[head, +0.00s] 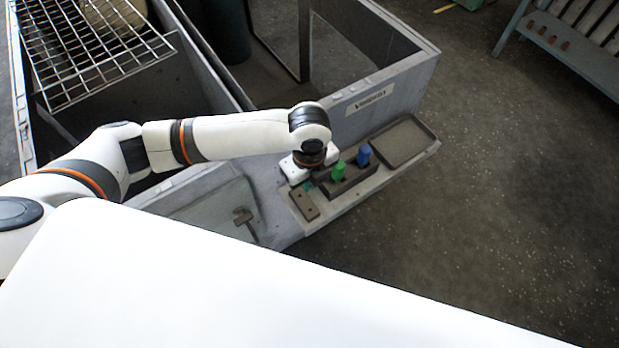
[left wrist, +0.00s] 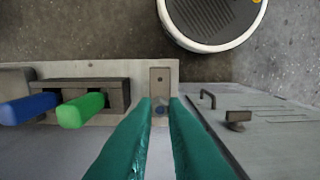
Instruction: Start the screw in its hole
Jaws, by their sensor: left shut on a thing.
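My left gripper (left wrist: 160,104) has teal fingers shut on a small blue-grey screw (left wrist: 159,110); little of the screw shows between the fingertips. The brown block (left wrist: 160,82) with small holes lies just beyond the fingertips. Whether the screw touches a hole I cannot tell. The screw cannot be made out there. My right gripper is not in view.
A dark holder (head: 346,182) beside the gripper carries a green-handled tool (head: 338,171) and a blue-handled tool (head: 364,155). An empty shallow tray (head: 404,142) sits farther along the ledge. A grey panel with a latch (left wrist: 237,118) lies on the block's other side.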

